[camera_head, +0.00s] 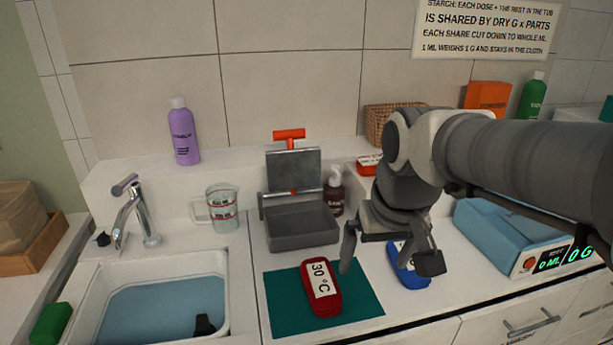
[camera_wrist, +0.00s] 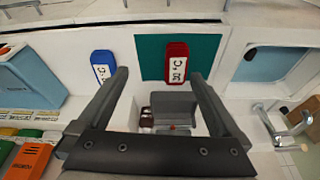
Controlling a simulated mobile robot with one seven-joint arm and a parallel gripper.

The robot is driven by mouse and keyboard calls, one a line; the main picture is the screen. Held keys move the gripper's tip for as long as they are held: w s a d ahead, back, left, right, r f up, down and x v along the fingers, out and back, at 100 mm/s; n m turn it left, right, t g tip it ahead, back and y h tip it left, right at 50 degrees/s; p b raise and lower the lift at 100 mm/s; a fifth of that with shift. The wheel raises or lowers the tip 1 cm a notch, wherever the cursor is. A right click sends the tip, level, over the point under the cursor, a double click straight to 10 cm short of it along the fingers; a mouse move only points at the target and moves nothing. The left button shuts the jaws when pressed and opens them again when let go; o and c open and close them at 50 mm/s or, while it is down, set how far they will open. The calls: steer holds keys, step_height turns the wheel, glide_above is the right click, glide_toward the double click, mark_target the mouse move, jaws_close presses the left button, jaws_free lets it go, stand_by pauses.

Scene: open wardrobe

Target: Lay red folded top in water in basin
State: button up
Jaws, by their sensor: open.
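The red folded top (camera_head: 321,290) has a white "30 °C" label and lies on a teal mat (camera_head: 362,310). It also shows in the wrist view (camera_wrist: 177,50). The basin (camera_head: 80,312) is sunk in the counter at the left and holds bluish water (camera_head: 165,310), with a small dark object at its front. My gripper (camera_head: 388,260) is open and empty, above the counter to the right of the red top. In the wrist view my gripper (camera_wrist: 160,74) has its fingers spread, with the red top beyond them. A blue folded item (camera_head: 409,270) lies below it, partly hidden.
A grey lidded bin (camera_head: 303,229) stands behind the mat, beside a brown bottle (camera_head: 334,196). A measuring jug (camera_head: 223,210) and a tap (camera_head: 137,218) stand behind the basin. A blue box scale (camera_head: 500,236) is at the right. A purple bottle (camera_head: 184,135) stands on the back ledge.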

steer(key=w+a+g+p, duration=0.2)
steer(key=w+a+p, duration=0.2)
steer(key=w, duration=0.4)
steer(key=n+g+p, duration=0.1)
steer(key=p, duration=0.1)
glide_above(320, 279)
step_height(320, 279, down, 2)
step_height(320, 279, down, 18)
steer(key=shift+d+b, duration=0.1)
steer(key=shift+b, duration=0.9)
steer(key=shift+r, duration=0.1)
steer(key=c, duration=1.3)
